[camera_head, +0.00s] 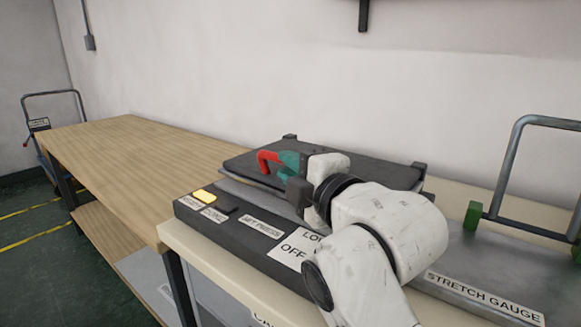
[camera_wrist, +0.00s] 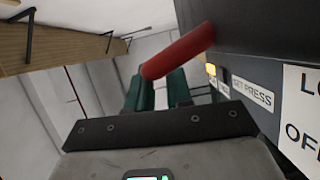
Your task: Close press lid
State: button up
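The press (camera_head: 235,222) is a dark low box with labels along its front. Its dark lid (camera_head: 240,165) is low over the bed, with a pale plate (camera_head: 236,187) showing under its front edge. How wide the gap is I cannot tell. A red handle (camera_head: 265,158) is at my gripper's teal fingers (camera_head: 288,162). In the wrist view the red handle (camera_wrist: 180,52) crosses at the tips of my gripper (camera_wrist: 158,88). The fingers stand a little apart. Whether they clamp the handle is unclear. My arm hides part of the press and lid.
A yellow button (camera_head: 204,196) is at the press's left front. A long wooden table (camera_head: 130,150) runs to the left. A metal plate labelled stretch gauge (camera_head: 480,265), with a tubular frame (camera_head: 508,165), is at right. A trolley (camera_head: 52,120) stands far left.

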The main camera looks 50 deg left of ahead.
jog(key=o, duration=0.4)
jog(key=shift+w+f, duration=0.3)
jog(key=shift+f, duration=0.4)
jog(key=shift+d, duration=0.1)
jog(key=d, duration=0.3)
jog(key=s+d, duration=0.1)
jog(key=d, duration=0.3)
jog(key=s+d+p, duration=0.1)
jog(key=d, duration=0.2)
jog(key=shift+d+r, duration=0.25)
jog(key=shift+r, duration=0.15)
jog(key=shift+r, duration=0.15)
